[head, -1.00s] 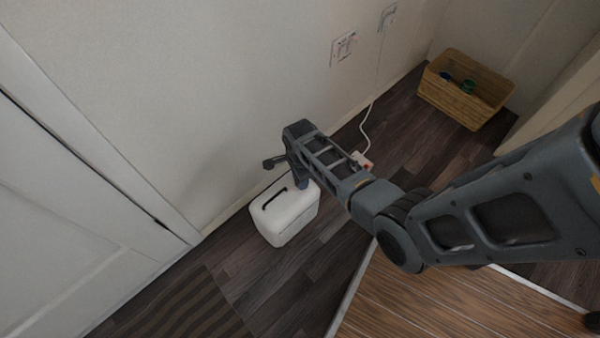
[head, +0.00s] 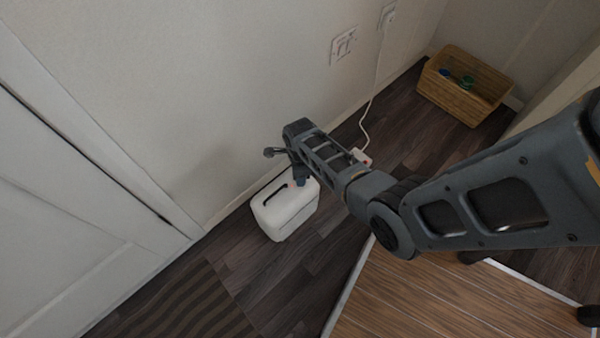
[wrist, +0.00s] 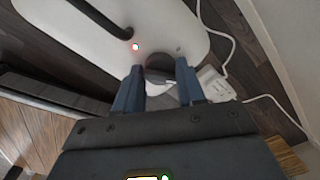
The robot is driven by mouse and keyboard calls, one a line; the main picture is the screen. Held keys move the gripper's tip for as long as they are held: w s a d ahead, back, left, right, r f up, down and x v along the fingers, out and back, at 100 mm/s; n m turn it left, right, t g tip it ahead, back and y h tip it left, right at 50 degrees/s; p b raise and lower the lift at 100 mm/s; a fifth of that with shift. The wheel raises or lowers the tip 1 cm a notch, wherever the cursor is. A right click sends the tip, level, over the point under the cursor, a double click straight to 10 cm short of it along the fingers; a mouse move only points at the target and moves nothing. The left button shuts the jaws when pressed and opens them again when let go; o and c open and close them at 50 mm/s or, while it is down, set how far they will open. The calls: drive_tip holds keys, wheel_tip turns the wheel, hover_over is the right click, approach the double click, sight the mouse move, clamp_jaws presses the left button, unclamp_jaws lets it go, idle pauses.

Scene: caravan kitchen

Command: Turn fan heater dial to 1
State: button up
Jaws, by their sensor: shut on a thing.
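The white fan heater (head: 284,212) stands on the dark floor by the wall, with a black handle on its top. In the wrist view its white top (wrist: 85,40) fills the upper left, with a lit red light beside the handle. My gripper (head: 300,182) is over the heater's right end in the head view. In the wrist view my gripper (wrist: 160,78) has its two blue fingers on either side of the round dark dial (wrist: 160,68) and is shut on it. The dial's markings cannot be read; the fingers partly hide it.
A white cable runs from a power strip (head: 361,157) up to the wall socket (head: 388,15). A wicker basket (head: 460,92) stands at the back right. A striped mat (head: 185,305) lies at the front left, and a wood-topped surface (head: 420,295) is at the lower right.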

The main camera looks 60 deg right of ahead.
drive_tip(key=o, duration=1.1)
drive_tip(key=shift+c, duration=0.2)
wheel_tip(320, 180, up, 8)
drive_tip(key=p, duration=0.3)
drive_tip(key=shift+f+p, duration=0.1)
drive_tip(key=shift+p, duration=0.3)
